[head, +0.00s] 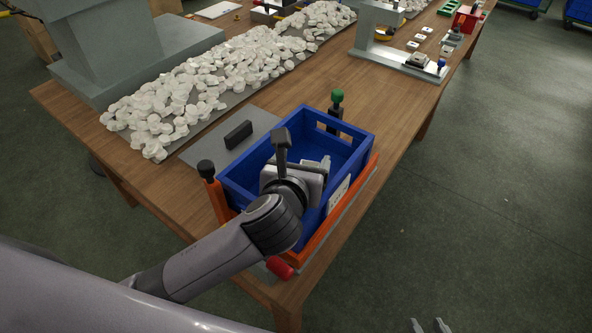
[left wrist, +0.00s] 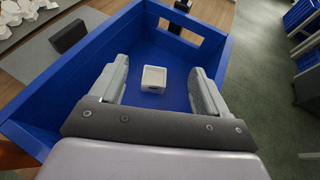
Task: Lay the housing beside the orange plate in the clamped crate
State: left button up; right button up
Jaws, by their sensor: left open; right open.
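The housing, a small pale block with a recessed top (left wrist: 153,78), lies on the floor of the blue crate (left wrist: 75,90). In the head view my arm and gripper hide it. The crate (head: 240,177) sits in an orange frame (head: 345,217) with clamp posts at its corners. My left gripper (head: 318,166) is over the crate, pointing down into it. In the left wrist view its open fingers (left wrist: 160,72) stand on either side of the housing with gaps between. No orange plate is visible inside the crate. My right gripper (head: 430,326) is open and empty, low over the floor.
A black block (head: 238,134) lies on a grey mat (head: 258,122) beside the crate. Many white parts (head: 215,80) are heaped behind, near a grey machine (head: 130,50). A green-knobbed clamp (head: 337,98) rises at the crate's far end.

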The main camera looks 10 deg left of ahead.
pick_arm(q)
jog(key=v, duration=0.5)
jog(key=shift+s+r, duration=0.1)
jog(key=shift+s, duration=0.2)
